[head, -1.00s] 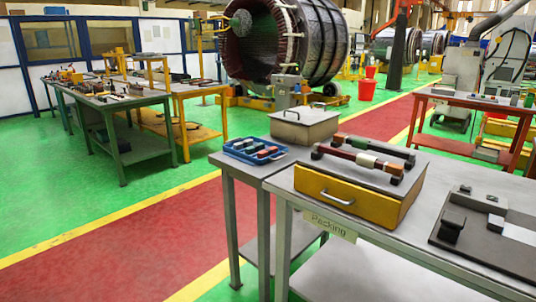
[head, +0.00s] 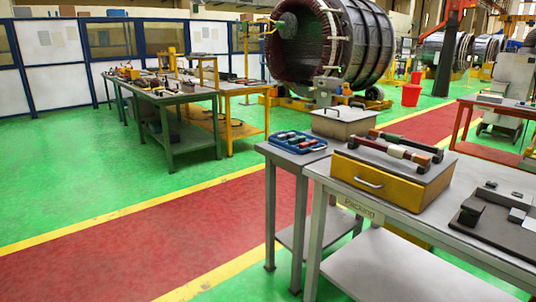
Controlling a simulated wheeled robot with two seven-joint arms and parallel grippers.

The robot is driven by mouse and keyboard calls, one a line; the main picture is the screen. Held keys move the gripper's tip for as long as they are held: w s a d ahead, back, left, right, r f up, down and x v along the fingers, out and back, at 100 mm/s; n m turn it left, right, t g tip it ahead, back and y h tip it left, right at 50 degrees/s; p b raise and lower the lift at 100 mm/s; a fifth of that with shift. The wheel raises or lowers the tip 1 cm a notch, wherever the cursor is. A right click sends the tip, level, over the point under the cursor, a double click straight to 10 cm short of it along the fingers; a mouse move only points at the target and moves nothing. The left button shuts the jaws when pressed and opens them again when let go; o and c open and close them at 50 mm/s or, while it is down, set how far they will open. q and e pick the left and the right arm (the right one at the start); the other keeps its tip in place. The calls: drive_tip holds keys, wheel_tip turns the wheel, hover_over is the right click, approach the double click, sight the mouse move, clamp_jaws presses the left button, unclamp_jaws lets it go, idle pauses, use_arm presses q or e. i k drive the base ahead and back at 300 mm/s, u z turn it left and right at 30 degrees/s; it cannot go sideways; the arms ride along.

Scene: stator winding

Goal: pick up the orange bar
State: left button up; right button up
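No bar that is plainly all orange can be told at this size. Two banded bars lie side by side on supports on top of a yellow drawer box (head: 400,192). The front bar (head: 394,152) has dark, whitish and orange-brown parts. The rear bar (head: 392,138) is mostly dark with reddish parts. A blue tray (head: 277,145) to the left of the box holds several small blocks, some reddish, too small to tell apart. Neither of my grippers shows in the head view.
The box stands on a grey packing table (head: 470,232). A grey lidded box (head: 341,121) stands behind the blue tray. A dark plate with blocks (head: 490,222) lies at the right. A green workbench (head: 190,97) stands farther left. The red and green floor ahead is clear.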

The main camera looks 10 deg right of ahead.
sight(310, 143)
drive_tip(key=z, duration=0.2)
drive_tip(key=k, duration=0.4)
drive_tip(key=u, duration=0.95)
drive_tip(key=i, duration=1.9)
drive_tip(key=z, duration=1.7)
drive_tip(key=i, duration=0.85)
drive_tip(key=z, duration=0.8)
